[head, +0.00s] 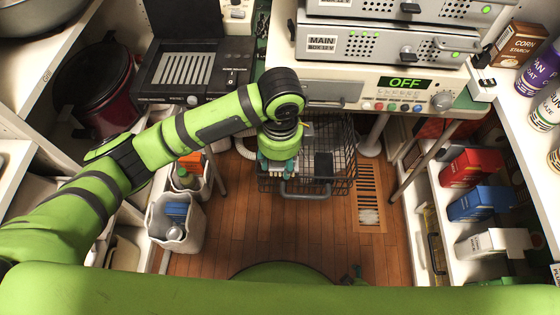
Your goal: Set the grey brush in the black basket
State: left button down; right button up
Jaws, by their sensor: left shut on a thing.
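The black wire basket (340,150) stands below the grey counter, with a grey handle bar (305,194) at its front. A small dark block (323,166) shows at its front side. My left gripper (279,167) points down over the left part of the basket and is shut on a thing. The gripper and wrist cover most of that thing, so its shape is hard to make out. The grey brush is not clearly visible anywhere else. I cannot tell whether the held thing touches the basket. My right gripper is out of view.
White bins (176,222) with bottles stand left of the basket. A floor vent (369,200) lies to its right, beside a table leg (440,155). Shelves with boxes (480,203) line the right side. The wooden floor (235,235) in front is clear.

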pick_arm(q)
jog(key=w, duration=0.6)
notch_tip(320, 180, down, 6)
jog(key=shift+s+f+b, duration=0.1)
jog(key=shift+s+b, duration=0.05)
jog(key=shift+b, duration=0.5)
notch_tip(320, 180, down, 5)
jog(key=shift+b, duration=0.5)
jog(key=shift+w+f, duration=0.2)
jog(key=shift+f, duration=0.1)
jog(key=c, duration=0.9)
grip_release()
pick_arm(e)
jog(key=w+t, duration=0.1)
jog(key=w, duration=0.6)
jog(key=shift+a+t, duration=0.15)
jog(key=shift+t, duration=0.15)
